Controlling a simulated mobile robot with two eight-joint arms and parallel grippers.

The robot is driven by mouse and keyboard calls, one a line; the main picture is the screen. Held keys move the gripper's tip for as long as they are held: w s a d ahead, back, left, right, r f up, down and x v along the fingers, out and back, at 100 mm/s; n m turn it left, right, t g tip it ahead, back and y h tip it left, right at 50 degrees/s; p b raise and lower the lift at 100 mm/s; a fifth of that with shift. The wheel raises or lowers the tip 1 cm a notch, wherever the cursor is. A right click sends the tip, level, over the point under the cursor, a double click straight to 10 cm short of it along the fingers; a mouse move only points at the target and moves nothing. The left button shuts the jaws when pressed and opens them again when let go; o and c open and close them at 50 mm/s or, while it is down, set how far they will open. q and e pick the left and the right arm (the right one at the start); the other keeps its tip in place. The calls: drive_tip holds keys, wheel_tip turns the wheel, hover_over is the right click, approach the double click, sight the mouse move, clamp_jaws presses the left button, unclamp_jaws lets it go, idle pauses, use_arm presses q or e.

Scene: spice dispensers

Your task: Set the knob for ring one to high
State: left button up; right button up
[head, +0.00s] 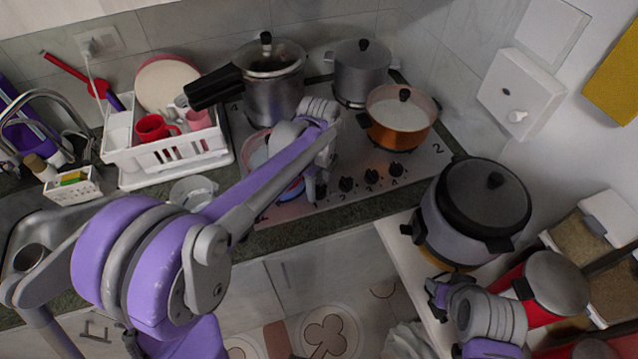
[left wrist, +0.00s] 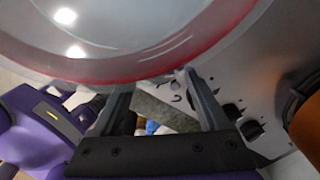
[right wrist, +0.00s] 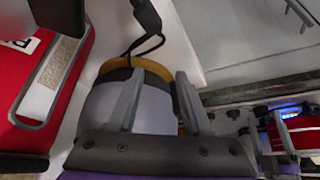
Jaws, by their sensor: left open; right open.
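The steel cooktop (head: 365,205) has a front row of dark knobs: one (head: 346,184), one (head: 372,176) and one (head: 396,170) show clearly in the head view. Another dark shape beside my left gripper (head: 312,180) is partly covered. My left gripper reaches down over the front left of the cooktop. In the left wrist view its fingers (left wrist: 156,84) are apart and empty, with dark knobs (left wrist: 231,110) to their right. My right gripper (head: 438,290) is open beside the large grey pot; its fingers (right wrist: 160,75) are apart in the right wrist view. No knob's setting is readable.
A red-rimmed pan (left wrist: 150,65) is very close to my left fingers. An orange pot (head: 400,125), a pressure cooker (head: 270,85) and a grey pot (head: 358,75) stand on the cooktop. A dish rack (head: 175,155) is left. A large lidded pot (head: 450,235) stands right.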

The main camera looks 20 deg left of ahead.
sight(319, 188)
use_arm(q)
wheel_tip(319, 188, up, 10)
idle(0.4)
idle(0.4)
